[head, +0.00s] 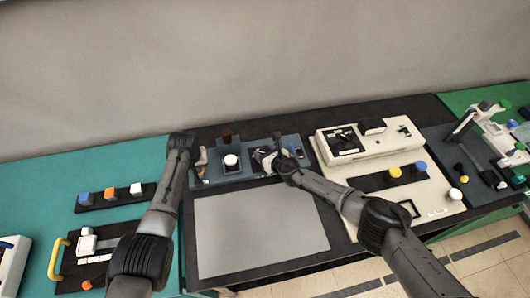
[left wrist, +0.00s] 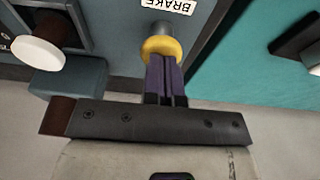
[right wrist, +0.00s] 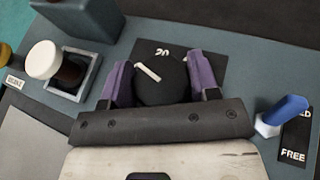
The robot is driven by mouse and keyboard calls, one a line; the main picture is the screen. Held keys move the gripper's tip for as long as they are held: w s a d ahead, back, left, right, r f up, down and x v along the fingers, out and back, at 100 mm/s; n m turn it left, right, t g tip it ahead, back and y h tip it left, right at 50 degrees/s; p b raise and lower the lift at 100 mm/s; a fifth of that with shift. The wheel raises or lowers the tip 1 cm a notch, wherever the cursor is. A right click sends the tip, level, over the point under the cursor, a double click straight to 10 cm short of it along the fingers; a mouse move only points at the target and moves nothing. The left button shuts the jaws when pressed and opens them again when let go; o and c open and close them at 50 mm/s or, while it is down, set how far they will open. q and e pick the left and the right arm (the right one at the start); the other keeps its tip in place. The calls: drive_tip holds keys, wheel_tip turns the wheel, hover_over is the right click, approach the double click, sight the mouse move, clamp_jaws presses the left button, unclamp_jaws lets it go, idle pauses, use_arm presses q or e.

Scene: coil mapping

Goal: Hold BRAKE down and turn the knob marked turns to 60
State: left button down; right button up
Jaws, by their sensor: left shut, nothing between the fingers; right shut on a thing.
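The BRAKE button has a round yellow cap (left wrist: 160,46) beside its white BRAKE label (left wrist: 168,5) in the left wrist view. My left gripper (left wrist: 166,62) is shut and empty, its purple fingertips against the cap. How far the cap is pressed I cannot tell. The turns knob is black with a white pointer bar (right wrist: 147,72) in the right wrist view. My right gripper (right wrist: 161,78) is shut on the knob, one purple finger on each side. The pointer slants up-left, left of the printed 20 (right wrist: 162,50). Other scale marks and the knob's name are hidden.
A white-topped post (right wrist: 44,60) stands between the button and the knob. A blue lever (right wrist: 286,110) by a FREE label stands right of the knob. A cream machine (head: 375,145) stands to the right. A bare grey plate (head: 260,230) lies in front.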

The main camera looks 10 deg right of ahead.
drive_tip(key=shift+c, duration=1.1)
drive_tip(key=shift+a+m+h, duration=0.1)
drive_tip(key=shift+m+h, duration=0.4)
drive_tip(key=m+h, duration=0.4)
drive_tip(key=h, duration=0.1)
drive_tip(key=shift+m+t+h, duration=0.3)
drive_tip(key=shift+m+t, duration=0.1)
drive_tip(key=shift+m+g+h, duration=0.4)
drive_tip(key=shift+m+h, duration=1.2)
drive_tip(key=shift+h, duration=0.3)
